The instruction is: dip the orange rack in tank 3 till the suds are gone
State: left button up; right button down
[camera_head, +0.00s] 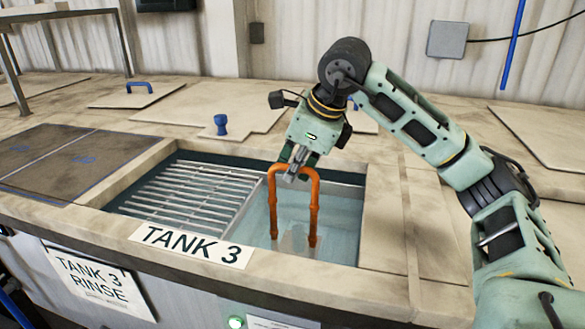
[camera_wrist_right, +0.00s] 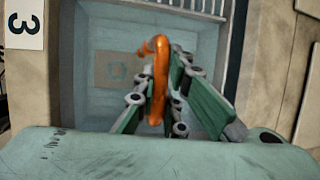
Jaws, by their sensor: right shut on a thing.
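The orange rack (camera_head: 314,205) shows as an orange arched handle with two legs going down into tank 3 (camera_head: 361,215). My right gripper (camera_head: 297,170) is shut on the top bar of the orange rack. In the right wrist view the orange bar (camera_wrist_right: 160,80) runs between the fingers of the right gripper (camera_wrist_right: 165,95). The lower part of the rack is in the open right half of the tank, in pale clear-looking water. I see no suds on the surface. My left gripper is not in view.
A metal slatted grate (camera_head: 190,190) covers the left half of the tank opening. A "TANK 3" label (camera_head: 190,244) lies on the front rim. A blue knob (camera_head: 221,124) and a blue-handled lid (camera_head: 138,92) are behind. A green light (camera_head: 235,322) shows on the front panel.

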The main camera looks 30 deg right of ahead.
jog(key=shift+s+d+r+b, duration=0.1)
jog(key=shift+s+d+b, duration=0.3)
jog(key=shift+s+d, duration=0.5)
jog(key=shift+w+a+r+p, duration=0.15)
jog(key=shift+w+a+p, duration=0.25)
jog(key=shift+a, duration=0.1)
jog(key=shift+w+a+p, duration=0.8)
jog(key=shift+w+a, duration=0.4)
jog(key=shift+w, duration=0.25)
jog(key=shift+s+d+f+b, duration=0.2)
jog(key=shift+s+d+b, duration=0.15)
jog(key=shift+s+d, duration=0.2)
jog(key=shift+s+d+r, duration=0.1)
jog(key=shift+s+d, duration=0.15)
jog(key=shift+s, duration=0.15)
jog(key=shift+r, duration=0.1)
